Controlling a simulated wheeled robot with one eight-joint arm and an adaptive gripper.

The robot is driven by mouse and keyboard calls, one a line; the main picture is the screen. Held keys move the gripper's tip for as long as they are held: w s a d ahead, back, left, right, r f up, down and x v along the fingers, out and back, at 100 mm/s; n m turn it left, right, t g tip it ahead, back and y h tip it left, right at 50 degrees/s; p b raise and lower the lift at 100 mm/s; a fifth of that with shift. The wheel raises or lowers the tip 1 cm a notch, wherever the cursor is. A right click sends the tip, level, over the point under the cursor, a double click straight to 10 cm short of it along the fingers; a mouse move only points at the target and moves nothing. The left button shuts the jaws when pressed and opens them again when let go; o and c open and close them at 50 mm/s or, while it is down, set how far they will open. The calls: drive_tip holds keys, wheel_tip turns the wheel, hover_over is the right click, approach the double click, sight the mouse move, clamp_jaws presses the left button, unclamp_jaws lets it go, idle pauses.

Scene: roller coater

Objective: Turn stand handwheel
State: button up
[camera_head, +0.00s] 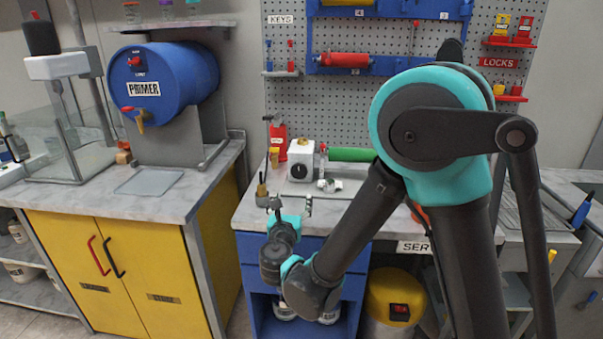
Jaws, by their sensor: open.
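My gripper (291,205) is at the front left edge of the grey-topped bench, seen from behind and partly hidden by my own wrist. Its fingers look apart, with nothing visible between them. Behind it on the bench stands a white box with a black round knob (299,171). A small pale wheel-like part (329,185) is just right of the box, beside a green roller (350,154). I cannot tell for sure which of these parts is the stand handwheel. My gripper appears apart from them. My arm hides part of the bench to the right.
A brass fitting (262,190) stands just left of my gripper. A pegboard (390,100) rises behind the bench. At left are a blue primer drum (185,75) and yellow cabinet (130,270). A yellow bin (393,300) stands below.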

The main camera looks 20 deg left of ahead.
sight(299, 173)
drive_tip(key=x, duration=1.7)
drive_tip(key=shift+w+d, duration=0.1)
drive_tip(key=shift+d, duration=0.05)
drive_tip(key=shift+c, duration=0.3)
drive_tip(key=c, duration=1.1)
drive_tip(key=shift+m, duration=0.4)
